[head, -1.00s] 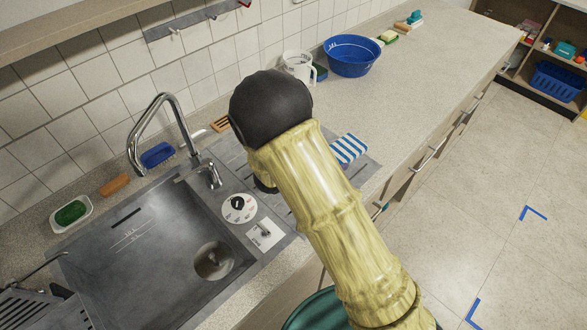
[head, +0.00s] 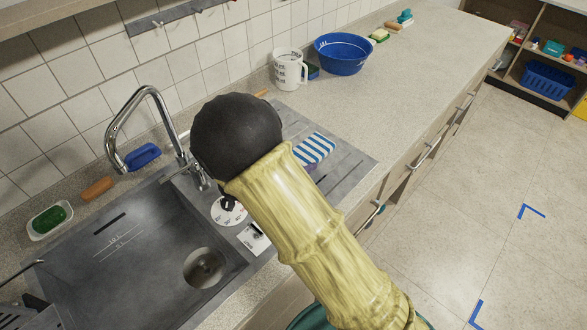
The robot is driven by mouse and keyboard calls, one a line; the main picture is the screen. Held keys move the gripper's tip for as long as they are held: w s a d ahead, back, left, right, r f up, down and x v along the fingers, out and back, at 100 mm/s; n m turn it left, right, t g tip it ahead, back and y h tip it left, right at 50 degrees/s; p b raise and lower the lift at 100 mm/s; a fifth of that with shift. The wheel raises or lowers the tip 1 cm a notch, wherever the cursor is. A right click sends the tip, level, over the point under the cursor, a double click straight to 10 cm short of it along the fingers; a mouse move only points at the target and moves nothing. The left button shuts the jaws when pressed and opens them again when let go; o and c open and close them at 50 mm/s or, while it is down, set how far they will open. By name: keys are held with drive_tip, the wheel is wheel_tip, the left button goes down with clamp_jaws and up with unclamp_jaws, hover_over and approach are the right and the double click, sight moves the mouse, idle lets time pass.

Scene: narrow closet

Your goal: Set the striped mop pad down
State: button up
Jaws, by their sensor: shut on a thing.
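The striped mop pad (head: 315,149), blue and white, shows just right of my arm, over the grey drainboard (head: 355,165) beside the sink. I cannot tell whether it touches the drainboard or is a little above it. My yellow-sleeved arm with its black rounded joint crosses the middle of the head view. My gripper is not seen; the arm hides the area left of and below the pad.
The sink basin (head: 120,265) with its tap (head: 145,120) lies to the left. A white measuring jug (head: 289,69) and blue basin (head: 342,54) stand behind the pad. A blue brush (head: 142,157) lies by the tap. The counter (head: 415,85) to the right is mostly clear.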

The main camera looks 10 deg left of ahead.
drive_tip(key=shift+f, duration=1.15)
drive_tip(key=shift+f, duration=0.1)
drive_tip(key=shift+f+p, duration=0.3)
drive_tip(key=shift+f, duration=1.65)
drive_tip(key=shift+f, duration=0.1)
drive_tip(key=shift+f, duration=0.15)
drive_tip(key=o, duration=1)
drive_tip(key=shift+o, duration=0.2)
